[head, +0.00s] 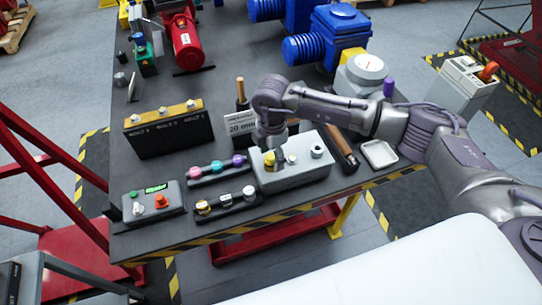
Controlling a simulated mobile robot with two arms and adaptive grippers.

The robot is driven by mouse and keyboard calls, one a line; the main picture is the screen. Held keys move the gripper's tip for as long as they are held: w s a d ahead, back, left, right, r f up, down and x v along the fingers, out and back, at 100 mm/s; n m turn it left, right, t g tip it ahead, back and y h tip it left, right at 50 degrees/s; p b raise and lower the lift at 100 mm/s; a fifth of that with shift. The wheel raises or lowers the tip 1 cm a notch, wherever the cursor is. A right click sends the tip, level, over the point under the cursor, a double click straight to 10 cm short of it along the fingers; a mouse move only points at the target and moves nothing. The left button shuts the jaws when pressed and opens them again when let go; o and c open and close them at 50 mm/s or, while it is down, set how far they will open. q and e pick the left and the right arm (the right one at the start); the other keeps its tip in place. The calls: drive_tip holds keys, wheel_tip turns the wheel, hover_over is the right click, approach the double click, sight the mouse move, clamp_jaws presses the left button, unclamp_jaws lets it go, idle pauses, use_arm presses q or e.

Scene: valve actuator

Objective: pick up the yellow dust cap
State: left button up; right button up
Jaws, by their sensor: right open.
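The yellow dust cap (269,158) appears as a small yellow shape on top of the grey block (295,177) near the table's front edge. My right gripper (271,146) points down right above it, with its fingers open. The fingers partly hide the cap, and I cannot tell whether they touch it. My left gripper is not in view.
A rack with pink, blue and purple caps (216,167) and a rack with metal pieces (226,202) lie left of the block. A control box (154,203) stands at the front left. A white tray (379,154) lies to the right. Blue motors (329,37) stand behind.

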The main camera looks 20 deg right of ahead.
drive_tip(key=c, duration=0.9)
drive_tip(key=shift+c, duration=0.2)
